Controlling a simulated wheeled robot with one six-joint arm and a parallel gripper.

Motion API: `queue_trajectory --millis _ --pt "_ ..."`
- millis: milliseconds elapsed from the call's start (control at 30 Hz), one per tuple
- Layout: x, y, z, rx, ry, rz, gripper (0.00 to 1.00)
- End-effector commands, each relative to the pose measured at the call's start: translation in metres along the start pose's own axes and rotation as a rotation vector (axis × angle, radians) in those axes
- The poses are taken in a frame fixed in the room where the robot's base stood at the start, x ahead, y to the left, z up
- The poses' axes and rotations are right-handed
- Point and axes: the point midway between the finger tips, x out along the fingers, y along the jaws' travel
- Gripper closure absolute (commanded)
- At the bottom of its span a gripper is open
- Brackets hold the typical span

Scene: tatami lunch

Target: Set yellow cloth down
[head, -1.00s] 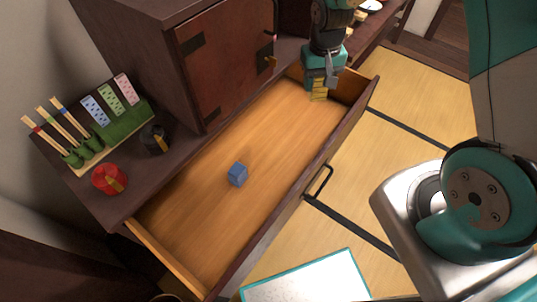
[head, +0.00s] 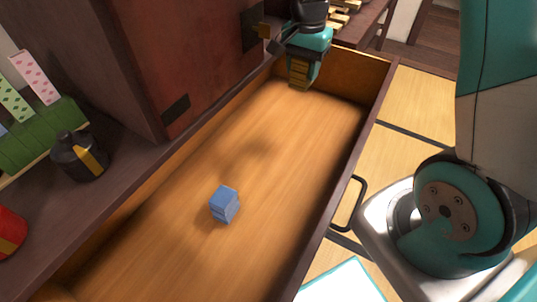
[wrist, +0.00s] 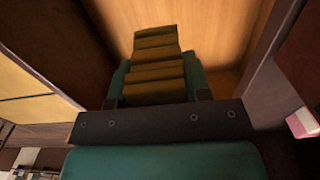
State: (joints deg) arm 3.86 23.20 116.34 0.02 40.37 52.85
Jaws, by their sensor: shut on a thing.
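My gripper (head: 303,68) is over the far end of the open drawer (head: 352,150), by its back-left corner. It is shut on the yellow cloth (head: 299,74), a small folded bundle that hangs below the fingers. In the wrist view the yellow cloth (wrist: 155,62) shows as several stacked folds between the teal fingers, with the wooden drawer floor beyond it. I cannot tell whether the cloth touches the floor.
The dark cabinet (head: 200,60) rises along the drawer's left side. A black and yellow pot (head: 79,157) and a red one (head: 8,232) stand on the ledge at left. The drawer floor between the gripper and the blue cloth is clear.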

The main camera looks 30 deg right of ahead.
Motion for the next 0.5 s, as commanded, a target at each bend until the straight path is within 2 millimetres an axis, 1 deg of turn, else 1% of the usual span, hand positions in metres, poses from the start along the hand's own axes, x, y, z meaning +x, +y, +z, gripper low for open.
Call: queue_trajectory --millis 33,300,400,500 --pt "0.016 0.002 0.0 0.002 -0.004 0.006 0.83" --pt "0.093 0.002 0.0 0.0 -0.004 0.006 0.83" --pt "0.117 0.002 0.0 -0.001 -0.004 0.005 0.83" --pt "0.132 0.001 0.001 -0.002 -0.002 0.003 0.83"
